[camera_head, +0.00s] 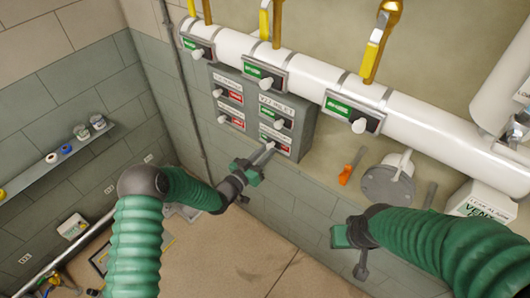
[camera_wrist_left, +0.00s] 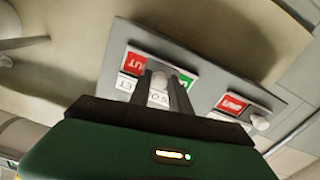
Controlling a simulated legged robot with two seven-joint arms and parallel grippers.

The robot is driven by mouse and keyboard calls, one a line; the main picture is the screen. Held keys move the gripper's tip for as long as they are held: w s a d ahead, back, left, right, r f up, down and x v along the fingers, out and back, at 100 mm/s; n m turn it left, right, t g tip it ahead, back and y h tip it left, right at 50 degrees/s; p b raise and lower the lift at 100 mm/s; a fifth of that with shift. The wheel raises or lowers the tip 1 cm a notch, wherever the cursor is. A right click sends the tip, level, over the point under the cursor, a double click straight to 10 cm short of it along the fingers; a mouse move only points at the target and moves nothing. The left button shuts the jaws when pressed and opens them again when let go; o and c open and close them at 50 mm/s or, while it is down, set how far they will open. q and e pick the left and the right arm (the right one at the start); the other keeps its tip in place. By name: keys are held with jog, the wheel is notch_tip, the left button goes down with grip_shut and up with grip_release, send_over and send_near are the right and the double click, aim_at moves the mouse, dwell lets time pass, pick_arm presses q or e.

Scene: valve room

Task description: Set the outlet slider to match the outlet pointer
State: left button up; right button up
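A grey panel (camera_head: 307,120) carries several labelled sliders with white knobs. One upper label appears to read "XV2 INLET"; the lower right slider (camera_head: 284,149) has a label too small to read surely. My left gripper (camera_head: 267,151) is at that slider. In the left wrist view its fingers (camera_wrist_left: 160,88) flank a white knob (camera_wrist_left: 159,79), with red on one side and green on the other; whether they grip it is unclear. My right gripper (camera_head: 362,266) hangs apart, low on the right, its fingers mostly hidden. I cannot tell which part is the outlet pointer.
A white pipe (camera_head: 315,88) above the panel bears several green-marked boxes with white knobs and yellow handles (camera_head: 376,50). An orange-handled tool (camera_head: 346,174) and a round grey flange (camera_head: 388,185) lie on the ledge to the right. A shelf (camera_head: 50,160) is on the left wall.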

pick_arm(q)
grip_shut()
dwell(1.0)
